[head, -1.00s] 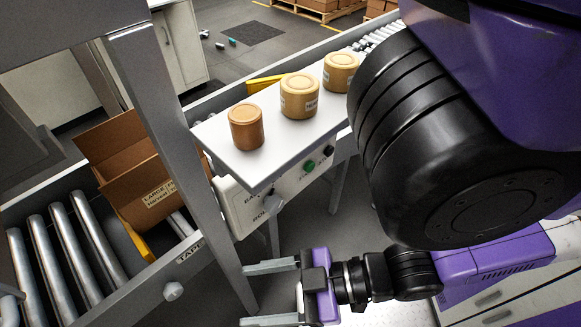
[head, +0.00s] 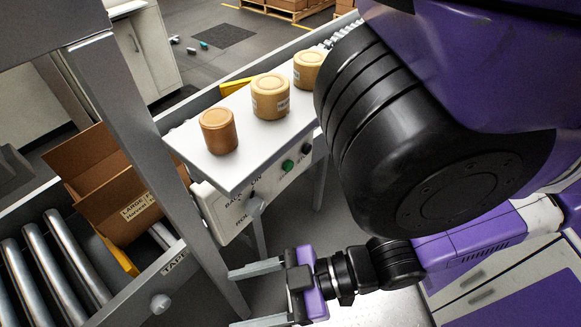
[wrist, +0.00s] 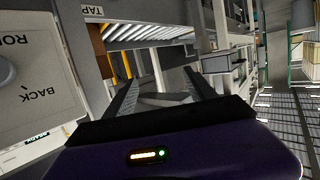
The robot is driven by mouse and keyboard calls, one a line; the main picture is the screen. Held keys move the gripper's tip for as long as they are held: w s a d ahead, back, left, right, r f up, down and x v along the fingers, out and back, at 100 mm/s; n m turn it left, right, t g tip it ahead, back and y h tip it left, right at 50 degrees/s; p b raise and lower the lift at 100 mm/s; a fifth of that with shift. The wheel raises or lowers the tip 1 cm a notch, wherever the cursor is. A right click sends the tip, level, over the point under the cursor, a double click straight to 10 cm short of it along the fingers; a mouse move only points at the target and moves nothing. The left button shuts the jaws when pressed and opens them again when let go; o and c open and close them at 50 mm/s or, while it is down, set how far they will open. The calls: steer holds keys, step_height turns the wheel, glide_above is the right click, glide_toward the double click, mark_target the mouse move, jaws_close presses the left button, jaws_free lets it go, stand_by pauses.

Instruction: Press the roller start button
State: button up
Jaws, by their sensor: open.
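The control panel (head: 226,212) hangs under the front edge of the white shelf. It carries a green button (head: 288,165), a dark button (head: 306,149) to its right, and a grey knob (head: 255,206) near the "BACK" and "ROLL..." lettering, which is partly unreadable. In the wrist view the panel (wrist: 40,118) fills the left side, with its lettering upside down and a grey knob (wrist: 5,70) at the edge. My gripper (head: 256,295) is open and empty, below and in front of the panel, touching nothing I can see. Which button starts the roller cannot be read.
Several tan jars (head: 270,97) stand on the white shelf (head: 240,165). A grey post (head: 150,170) rises left of the panel. An open cardboard box (head: 120,195) sits by the metal rollers (head: 45,265) at left. Floor below the panel looks clear.

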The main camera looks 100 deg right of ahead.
steer(key=shift+c, duration=0.5)
jaws_close()
stand_by(1.2)
